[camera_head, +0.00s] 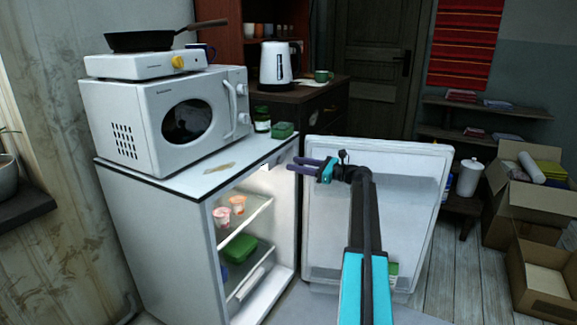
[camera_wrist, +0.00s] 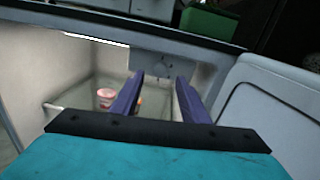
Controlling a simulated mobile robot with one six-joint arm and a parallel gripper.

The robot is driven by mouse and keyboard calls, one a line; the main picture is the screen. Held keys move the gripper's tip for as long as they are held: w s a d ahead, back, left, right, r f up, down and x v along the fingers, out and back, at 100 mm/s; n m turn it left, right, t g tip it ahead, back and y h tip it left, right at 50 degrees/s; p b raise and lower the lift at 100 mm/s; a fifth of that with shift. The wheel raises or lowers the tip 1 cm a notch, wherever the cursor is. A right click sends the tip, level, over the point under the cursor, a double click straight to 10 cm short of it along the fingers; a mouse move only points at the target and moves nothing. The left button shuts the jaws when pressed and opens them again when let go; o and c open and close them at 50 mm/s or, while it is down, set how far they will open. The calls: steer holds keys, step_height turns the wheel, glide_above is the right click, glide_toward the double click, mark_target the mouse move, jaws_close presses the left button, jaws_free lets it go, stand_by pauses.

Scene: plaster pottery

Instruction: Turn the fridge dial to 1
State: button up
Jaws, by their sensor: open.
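The small white fridge (camera_head: 160,245) stands open, with its door (camera_head: 410,200) swung out to the right. In the wrist view a grey control box (camera_wrist: 145,62) hangs under the fridge's top inside. A small round shape, apparently the dial (camera_wrist: 165,69), is on its face; its setting is too small to read. My gripper (camera_head: 293,164) is open and empty, at the fridge opening near the upper right edge. In the wrist view its dark purple fingers (camera_wrist: 160,77) point toward the control box, one on each side of the dial, seemingly short of it.
Pink-topped cups (camera_head: 237,204) and a green container (camera_head: 241,248) sit on the fridge shelves.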

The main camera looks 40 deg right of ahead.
mark_target(282, 161)
steer(key=shift+b+x, duration=0.4)
steer(key=shift+x, duration=1.75)
steer(key=shift+c, duration=0.2)
jaws_close()
